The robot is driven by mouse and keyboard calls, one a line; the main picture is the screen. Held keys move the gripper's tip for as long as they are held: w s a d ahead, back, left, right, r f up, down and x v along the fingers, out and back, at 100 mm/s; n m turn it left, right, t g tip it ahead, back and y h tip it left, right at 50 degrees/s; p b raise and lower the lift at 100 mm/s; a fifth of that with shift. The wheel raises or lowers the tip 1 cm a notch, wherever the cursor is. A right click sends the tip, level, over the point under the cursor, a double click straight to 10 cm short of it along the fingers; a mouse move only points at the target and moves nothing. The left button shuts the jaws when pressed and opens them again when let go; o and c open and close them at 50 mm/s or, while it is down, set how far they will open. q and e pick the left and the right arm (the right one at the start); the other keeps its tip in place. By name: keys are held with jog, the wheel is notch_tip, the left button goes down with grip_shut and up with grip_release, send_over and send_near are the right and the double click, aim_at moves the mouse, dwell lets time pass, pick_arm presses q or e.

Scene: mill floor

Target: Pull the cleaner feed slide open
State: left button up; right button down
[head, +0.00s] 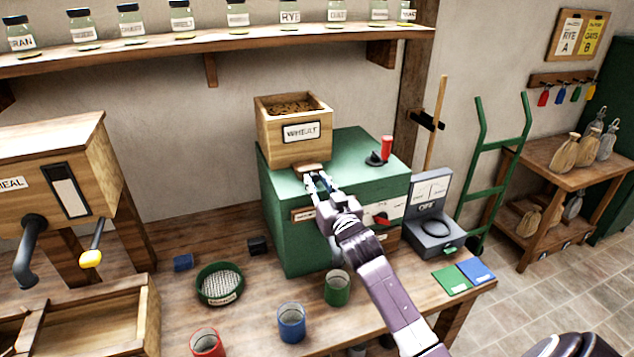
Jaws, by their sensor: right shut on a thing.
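The cleaner is a green box-shaped machine (290,222) on the wooden bench, with a wooden hopper (291,150) marked WHEAT on top, filled with grain. The feed slide (312,168) shows as a small light wooden piece at the hopper's foot, on the front side. My right gripper (318,183) is at this slide, its fingers closed on it; the fingers and arm hide part of the slide and of the cleaner's front. My left gripper is not in view; a dark rounded piece of my own body shows at the bottom right.
A grey box marked OFF (434,226) stands right of the cleaner. A green sieve (220,285) and red (206,343), blue (291,322) and green (337,288) cups stand in front. A red-handled lever (386,148) rises from the cleaner's top. A wooden meal bin (62,175) is at left.

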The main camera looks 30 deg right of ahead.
jog(key=shift+s+a+f, duration=0.1)
jog(key=shift+s+f, duration=0.05)
jog(key=shift+s, duration=0.2)
jog(key=shift+s+a, duration=0.1)
jog(key=shift+s, duration=0.05)
jog(key=c, duration=1.9)
grip_release()
jog(key=shift+o, duration=0.9)
jog(key=shift+s, duration=0.15)
jog(key=shift+s+a, duration=0.1)
jog(key=shift+s, duration=0.4)
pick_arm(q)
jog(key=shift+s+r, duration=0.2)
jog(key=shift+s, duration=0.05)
pick_arm(e)
jog(key=v, duration=1.1)
